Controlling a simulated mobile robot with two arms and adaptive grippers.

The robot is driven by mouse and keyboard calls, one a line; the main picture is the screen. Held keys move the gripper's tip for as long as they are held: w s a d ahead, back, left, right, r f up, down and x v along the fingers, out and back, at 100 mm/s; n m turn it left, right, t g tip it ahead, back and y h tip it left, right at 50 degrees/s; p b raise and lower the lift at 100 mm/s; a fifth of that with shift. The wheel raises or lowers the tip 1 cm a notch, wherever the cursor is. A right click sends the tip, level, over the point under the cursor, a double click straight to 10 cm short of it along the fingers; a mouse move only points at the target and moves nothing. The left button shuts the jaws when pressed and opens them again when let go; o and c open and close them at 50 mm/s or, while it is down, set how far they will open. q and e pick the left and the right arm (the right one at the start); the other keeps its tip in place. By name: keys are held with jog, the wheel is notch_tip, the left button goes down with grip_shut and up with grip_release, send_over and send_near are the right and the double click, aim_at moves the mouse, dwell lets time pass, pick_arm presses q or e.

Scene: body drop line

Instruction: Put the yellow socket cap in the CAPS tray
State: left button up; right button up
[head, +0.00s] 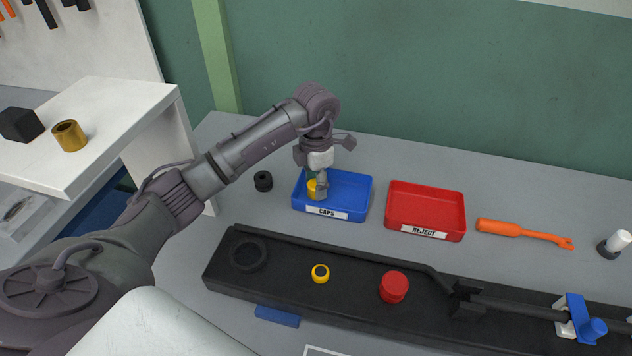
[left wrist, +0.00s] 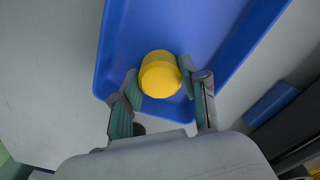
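The yellow socket cap (head: 312,189) is low in the blue CAPS tray (head: 352,187), near its left front corner. I cannot tell whether it touches the tray floor. My left gripper (head: 319,183) reaches down into the tray from above. In the left wrist view the cap (left wrist: 160,76) sits between the two fingers of my left gripper (left wrist: 159,82), and both fingers lie against its sides. The blue tray (left wrist: 118,45) shows beneath it. One finger partly hides the cap in the head view. My right gripper is out of view.
A red REJECT tray (head: 427,207) stands right of the blue tray, then an orange tool (head: 520,232). A black socket (head: 263,181) is to the left. The black fixture (head: 355,278) in front holds a yellow ring (head: 320,273) and a red cap (head: 394,287).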

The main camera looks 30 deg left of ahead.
pick_arm(q)
jog(key=o, duration=0.4)
jog(key=shift+c, duration=0.2)
notch_tip(320, 180, up, 8)
jog(key=shift+f+b, duration=0.1)
jog(key=shift+b, duration=0.35)
jog(key=shift+s+f, duration=0.1)
